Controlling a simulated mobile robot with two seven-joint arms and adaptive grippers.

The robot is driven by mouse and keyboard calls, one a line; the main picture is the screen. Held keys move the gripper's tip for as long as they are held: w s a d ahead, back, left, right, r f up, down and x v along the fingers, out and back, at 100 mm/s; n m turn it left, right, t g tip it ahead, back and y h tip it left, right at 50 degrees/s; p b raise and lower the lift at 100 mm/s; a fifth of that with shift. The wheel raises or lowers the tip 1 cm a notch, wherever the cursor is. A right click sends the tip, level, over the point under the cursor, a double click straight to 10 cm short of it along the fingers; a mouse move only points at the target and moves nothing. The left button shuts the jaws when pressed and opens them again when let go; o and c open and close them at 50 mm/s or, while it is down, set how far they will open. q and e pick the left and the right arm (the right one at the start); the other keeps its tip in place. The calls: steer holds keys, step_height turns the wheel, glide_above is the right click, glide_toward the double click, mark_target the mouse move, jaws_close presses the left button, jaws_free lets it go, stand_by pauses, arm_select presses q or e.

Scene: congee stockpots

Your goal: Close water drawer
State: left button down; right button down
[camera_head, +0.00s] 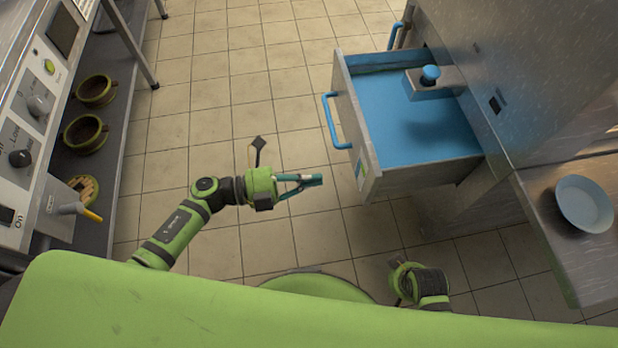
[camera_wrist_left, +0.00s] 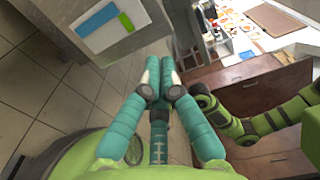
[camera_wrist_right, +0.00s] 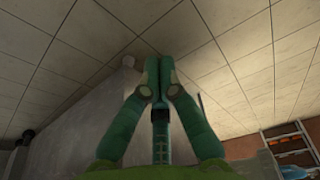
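The water drawer (camera_head: 415,180) stands pulled out from the steel unit, with a blue inside and a blue bar handle (camera_head: 330,121) on its front. A blue-capped fitting (camera_head: 430,77) sits over the drawer. My left gripper (camera_head: 318,180) is shut and empty, left of the drawer front's near end and apart from it. In the left wrist view its fingertips (camera_wrist_left: 160,68) are together, and a drawer front with a blue and green label (camera_wrist_left: 100,27) shows at upper left. My right gripper's fingertips (camera_wrist_right: 159,65) are together and empty; in the head view its arm is low, below the drawer.
The steel unit (camera_head: 510,80) fills the right side, with a blue plate (camera_head: 584,203) on its ledge. A counter with knobs (camera_head: 35,110) and a shelf of pots (camera_head: 95,90) line the left. Tiled floor (camera_head: 240,80) between them is clear.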

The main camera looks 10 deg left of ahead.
mark_target(371, 170)
arm_select(q)
steer(key=x, duration=1)
steer(key=shift+f, duration=0.1)
steer(key=shift+d, duration=0.15)
arm_select(e)
steer(key=shift+w+r, duration=0.25)
steer(key=shift+r, duration=0.4)
